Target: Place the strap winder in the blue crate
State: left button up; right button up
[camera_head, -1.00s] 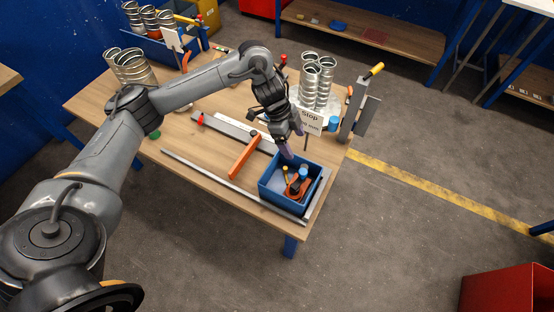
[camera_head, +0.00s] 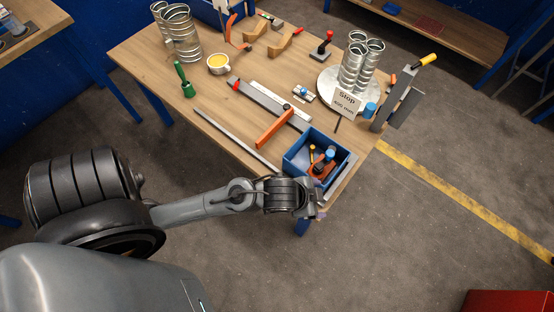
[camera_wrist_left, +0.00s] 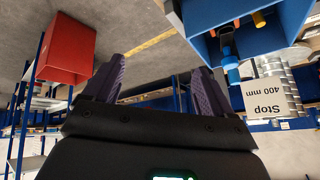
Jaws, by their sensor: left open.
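The blue crate (camera_head: 290,161) stands at the front right corner of the wooden table. In it lie an orange and dark tool (camera_head: 322,169), which may be the strap winder, a blue-topped item (camera_head: 328,155) and a yellow-handled item (camera_head: 312,152). The crate (camera_wrist_left: 284,38) also shows at the upper right of the left wrist view, with its contents partly visible. My left gripper (camera_head: 316,205) is outside the crate, just off the table's front edge. Its purple fingers (camera_wrist_left: 160,85) are apart with nothing between them. My right gripper is not in view.
An orange-armed clamp (camera_head: 274,129) and a long metal bar (camera_head: 236,140) lie left of the crate. Duct rings (camera_head: 360,66) and a stop sign (camera_head: 346,101) stand behind it. A red bin (camera_head: 498,302) is on the floor at right. The floor in front is clear.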

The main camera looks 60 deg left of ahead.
pick_arm(q)
jog(key=s+a+n+g, duration=0.1)
jog(key=s+a, duration=0.1)
jog(key=s, duration=0.3)
jog(key=s+a+f+n+g+y, duration=0.1)
jog(key=s+a+n+g, duration=0.1)
jog(key=s, duration=0.3)
jog(key=shift+a+f, duration=0.3)
jog(key=shift+a, duration=0.15)
jog(key=shift+r, duration=0.1)
notch_tip(320, 180, up, 30)
jog(key=p, duration=3)
jog(key=shift+r+p, duration=0.25)
jog(key=shift+p, duration=0.05)
